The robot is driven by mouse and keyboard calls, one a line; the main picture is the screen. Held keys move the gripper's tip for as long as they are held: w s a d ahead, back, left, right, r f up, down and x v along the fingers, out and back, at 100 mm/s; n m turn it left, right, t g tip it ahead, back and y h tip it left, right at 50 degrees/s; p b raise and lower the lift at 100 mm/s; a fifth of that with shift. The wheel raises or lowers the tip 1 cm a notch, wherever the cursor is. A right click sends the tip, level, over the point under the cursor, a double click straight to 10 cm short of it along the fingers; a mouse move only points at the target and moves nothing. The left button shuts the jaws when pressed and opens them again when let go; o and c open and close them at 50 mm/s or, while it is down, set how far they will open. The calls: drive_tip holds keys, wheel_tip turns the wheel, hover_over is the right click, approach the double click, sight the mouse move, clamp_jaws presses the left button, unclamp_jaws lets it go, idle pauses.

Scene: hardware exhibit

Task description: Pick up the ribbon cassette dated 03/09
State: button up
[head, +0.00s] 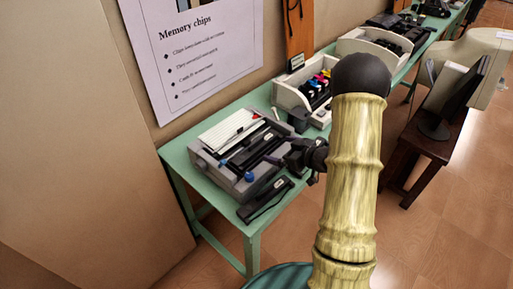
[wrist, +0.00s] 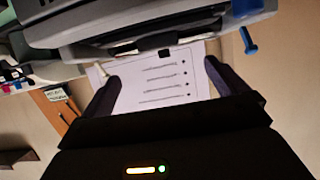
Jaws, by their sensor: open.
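A long black cassette-like bar (head: 264,201) lies on the green table's front edge, in front of a grey printer (head: 222,170). A small pale label seems to show near its right end, too small to read. Another dark bar lies across the printer's top; I cannot tell whether it is a separate cassette. No 03/09 date is legible. My gripper (head: 288,160) is at the printer's right side, above the table. In the wrist view my gripper (wrist: 165,88) is open, its fingers apart, with nothing visibly held between them. The printer's underside or edge (wrist: 130,28) fills the top there.
The green table (head: 182,176) runs back to the right. A cream bin (head: 287,97) with coloured cartridges stands behind the printer. A poster (head: 200,55) hangs on the wall. A monitor (head: 448,100) on a dark wooden stand (head: 420,143) is at right. Some floor is clear.

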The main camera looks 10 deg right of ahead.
sight(257, 141)
drive_tip(key=p+x, duration=0.1)
drive_tip(key=x, duration=0.6)
drive_tip(key=shift+w, duration=0.1)
drive_tip(key=shift+w+a+p, duration=0.3)
drive_tip(key=shift+w, duration=0.1)
drive_tip(key=p+x, duration=0.1)
drive_tip(key=x, duration=0.3)
drive_tip(key=shift+w, duration=0.2)
drive_tip(key=c, duration=1.1)
